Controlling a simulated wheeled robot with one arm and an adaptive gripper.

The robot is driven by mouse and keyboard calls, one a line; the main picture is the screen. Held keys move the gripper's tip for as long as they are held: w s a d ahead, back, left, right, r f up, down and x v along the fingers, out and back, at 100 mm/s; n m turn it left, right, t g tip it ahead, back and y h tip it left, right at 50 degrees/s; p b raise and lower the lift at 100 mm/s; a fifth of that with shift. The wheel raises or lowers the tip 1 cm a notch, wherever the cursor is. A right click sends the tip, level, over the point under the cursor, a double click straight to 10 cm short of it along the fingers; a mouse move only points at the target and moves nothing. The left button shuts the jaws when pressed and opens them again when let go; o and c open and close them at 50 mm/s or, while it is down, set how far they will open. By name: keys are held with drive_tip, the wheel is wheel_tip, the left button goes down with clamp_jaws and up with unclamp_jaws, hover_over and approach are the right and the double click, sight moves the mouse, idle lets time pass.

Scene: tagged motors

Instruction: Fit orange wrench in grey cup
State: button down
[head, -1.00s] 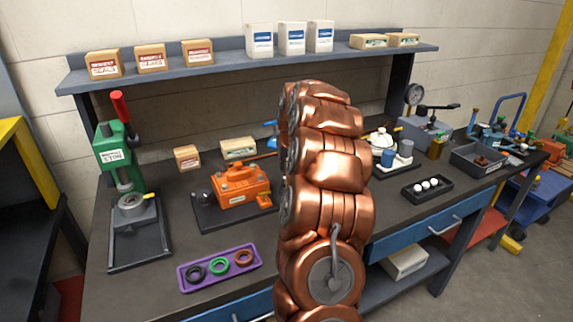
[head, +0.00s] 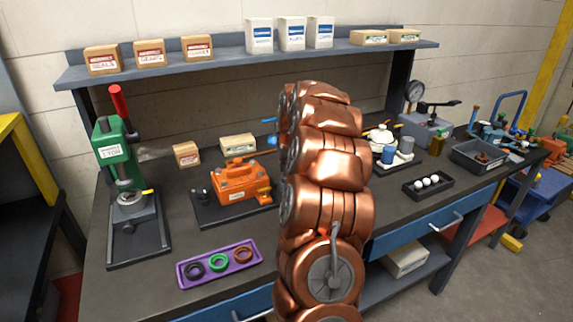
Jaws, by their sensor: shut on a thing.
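The orange wrench cannot be made out now. A grey cup (head: 407,146) stands upright on a small tray at the right of my arm, beside a blue cup (head: 388,155) and a white pot-like thing (head: 380,136). My gripper is hidden behind my own copper arm, which rises through the middle of the head view. What it holds cannot be seen. A small blue part (head: 271,140) shows at the arm's left edge; I cannot tell what it belongs to.
An orange motor (head: 240,182) on a dark plate and a purple tray (head: 188,280) of rings are left of my arm. A green press (head: 118,160) stands farther left. A black tray (head: 430,190) of white balls lies in front of the cups. A shelf (head: 225,63) with boxes runs above.

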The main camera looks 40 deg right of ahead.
drive_tip(key=shift+f+b, duration=0.65)
drive_tip(key=shift+f, duration=0.4)
drive_tip(key=c, duration=1.1)
unclamp_jaws()
drive_tip(key=shift+r, duration=0.1)
drive_tip(key=shift+r, duration=2.95)
drive_tip(key=v, duration=1.2)
